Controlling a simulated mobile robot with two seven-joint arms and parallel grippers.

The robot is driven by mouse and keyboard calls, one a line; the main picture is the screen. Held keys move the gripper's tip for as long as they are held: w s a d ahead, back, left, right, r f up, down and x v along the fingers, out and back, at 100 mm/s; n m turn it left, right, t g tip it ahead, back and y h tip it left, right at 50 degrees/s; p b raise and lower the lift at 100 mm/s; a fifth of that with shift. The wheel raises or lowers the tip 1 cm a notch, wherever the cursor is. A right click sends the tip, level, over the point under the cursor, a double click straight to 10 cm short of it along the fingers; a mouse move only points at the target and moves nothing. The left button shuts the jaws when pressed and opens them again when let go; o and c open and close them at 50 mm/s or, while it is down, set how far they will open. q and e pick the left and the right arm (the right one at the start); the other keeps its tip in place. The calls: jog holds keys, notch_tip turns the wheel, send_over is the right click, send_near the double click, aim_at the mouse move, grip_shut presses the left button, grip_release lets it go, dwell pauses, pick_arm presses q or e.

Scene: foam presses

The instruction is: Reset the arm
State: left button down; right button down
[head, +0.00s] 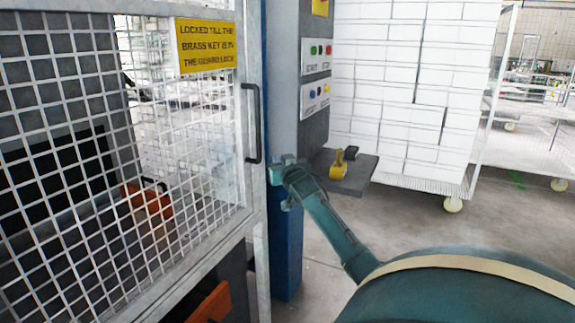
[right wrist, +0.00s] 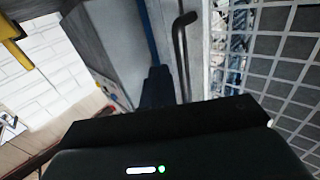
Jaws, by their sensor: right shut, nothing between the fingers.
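My right arm (head: 325,222) comes in from the lower right of the head view, teal and slim. My right gripper (head: 280,172) is at its far end, in front of the blue post below the guard door's black handle. It is shut and looks empty. In the right wrist view the dark gripper body (right wrist: 165,140) fills the lower part, with a small white light and a green light; its fingertips are hard to make out. My left gripper is not in view.
The mesh guard door (head: 175,130) has a black handle (head: 252,125) and a yellow sign (head: 206,45). A grey control column (head: 316,80) carries buttons and a shelf (head: 345,180) with a yellow-and-black object (head: 343,163). White blocks (head: 400,90) stand on a wheeled rack behind. Floor at right is clear.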

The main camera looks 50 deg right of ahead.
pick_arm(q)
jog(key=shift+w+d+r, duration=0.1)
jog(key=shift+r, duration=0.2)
pick_arm(e)
jog(key=shift+s+d, duration=0.25)
jog(key=shift+s, duration=0.95)
jog(key=shift+f, duration=0.1)
